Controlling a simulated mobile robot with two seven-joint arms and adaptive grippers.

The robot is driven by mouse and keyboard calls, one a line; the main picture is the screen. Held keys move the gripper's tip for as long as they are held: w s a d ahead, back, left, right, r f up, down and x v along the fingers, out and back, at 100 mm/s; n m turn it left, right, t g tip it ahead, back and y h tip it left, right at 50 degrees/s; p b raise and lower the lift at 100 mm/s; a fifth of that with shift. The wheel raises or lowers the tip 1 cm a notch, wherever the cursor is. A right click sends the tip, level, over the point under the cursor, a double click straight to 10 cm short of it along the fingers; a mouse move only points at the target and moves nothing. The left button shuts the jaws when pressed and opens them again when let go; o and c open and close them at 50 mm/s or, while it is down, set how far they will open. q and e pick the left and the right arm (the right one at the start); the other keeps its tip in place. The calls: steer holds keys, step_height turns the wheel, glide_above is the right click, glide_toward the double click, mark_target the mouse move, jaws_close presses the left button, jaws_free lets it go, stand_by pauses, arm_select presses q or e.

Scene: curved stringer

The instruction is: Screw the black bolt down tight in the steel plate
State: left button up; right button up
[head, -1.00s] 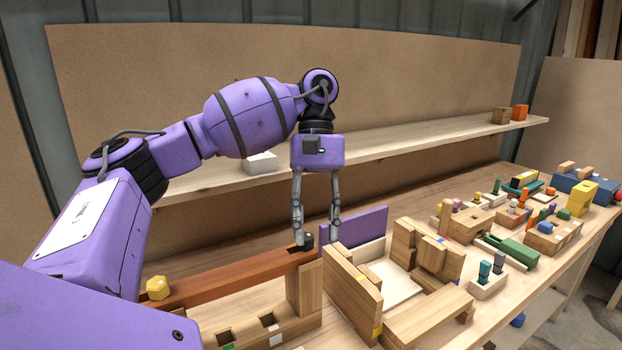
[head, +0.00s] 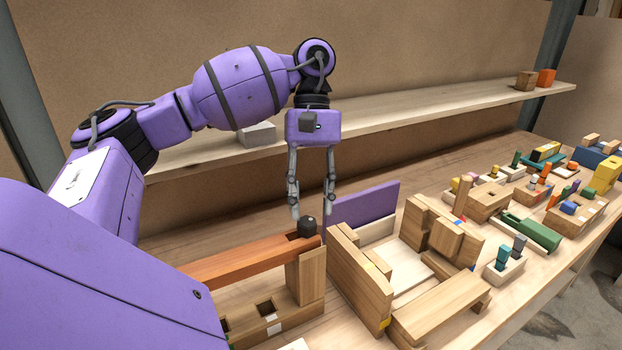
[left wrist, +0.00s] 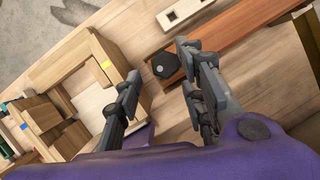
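The black bolt (head: 308,226) has a faceted head. It sits upright at the right end of a red-brown beam (head: 245,260), and its shank is hidden. I see no plate that is clearly steel. My left gripper (head: 313,208) points down just above and behind the bolt head, with its fingers apart and nothing between them. In the left wrist view, the bolt (left wrist: 163,66) shows beyond the gap between the open fingertips (left wrist: 159,60). I cannot tell the exact height gap. My right gripper is not in view.
A light wooden block (head: 312,275) stands under the beam's end. A purple panel (head: 365,204) and wooden block assembly (head: 360,285) stand close on the right. Several toy-like blocks fill the bench's far right. A shelf (head: 400,112) with small blocks runs behind.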

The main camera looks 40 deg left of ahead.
arm_select(q)
steer(key=shift+x, duration=1.4)
jaws_close()
